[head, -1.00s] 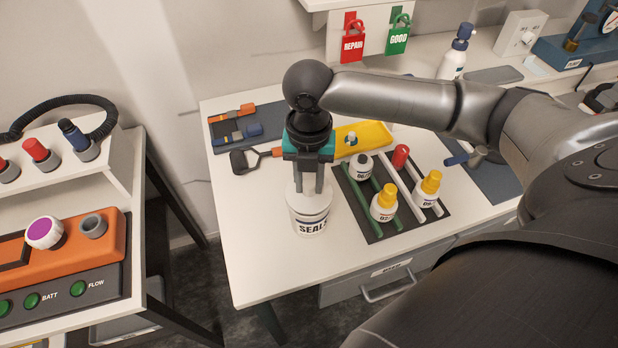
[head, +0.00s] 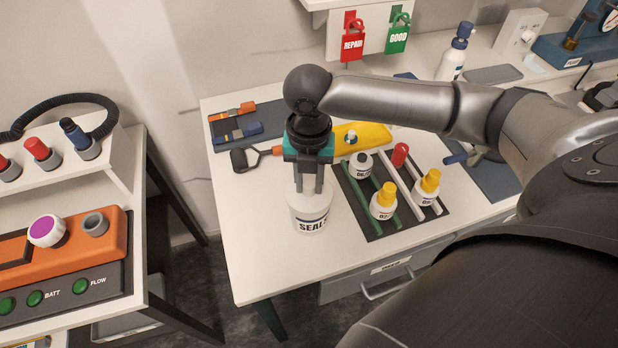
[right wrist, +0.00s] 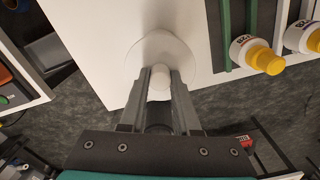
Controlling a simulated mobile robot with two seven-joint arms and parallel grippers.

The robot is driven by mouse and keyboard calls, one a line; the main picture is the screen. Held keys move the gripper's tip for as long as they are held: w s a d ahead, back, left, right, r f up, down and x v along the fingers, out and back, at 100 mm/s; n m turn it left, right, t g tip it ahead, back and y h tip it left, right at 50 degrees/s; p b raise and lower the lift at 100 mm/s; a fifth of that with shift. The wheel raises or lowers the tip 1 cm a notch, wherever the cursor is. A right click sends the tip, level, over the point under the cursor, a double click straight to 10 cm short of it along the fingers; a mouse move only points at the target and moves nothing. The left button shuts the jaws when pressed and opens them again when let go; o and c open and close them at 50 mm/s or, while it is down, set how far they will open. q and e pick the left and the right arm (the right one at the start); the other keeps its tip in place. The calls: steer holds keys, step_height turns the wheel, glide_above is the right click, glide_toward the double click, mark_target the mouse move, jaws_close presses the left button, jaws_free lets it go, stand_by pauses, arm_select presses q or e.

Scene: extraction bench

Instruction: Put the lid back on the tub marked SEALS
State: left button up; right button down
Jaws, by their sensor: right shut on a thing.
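The white tub marked SEALS (head: 312,222) stands upright on the bench near its front left edge. My right gripper (head: 311,188) points down directly above the tub. It is shut on the knob of the white lid (head: 296,191). In the right wrist view the round lid (right wrist: 180,52) shows with its knob between my fingertips (right wrist: 160,84). The lid is at the tub's top; I cannot tell whether it is fully seated. My left gripper is not in view.
Right of the tub, a dark mat with rails (head: 374,232) holds several small bottles, two with yellow caps (head: 386,191). A separate bench with an orange unit (head: 112,231) stands left.

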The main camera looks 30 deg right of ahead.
steer(key=shift+f+p, duration=0.15)
steer(key=shift+p, duration=0.3)
stand_by(0.3)
steer(key=c, duration=0.5)
jaws_free()
steer(key=shift+c, duration=0.2)
steer(key=shift+r+p, duration=3.55)
steer(key=shift+p, duration=0.85)
steer(key=shift+s+f, duration=0.1)
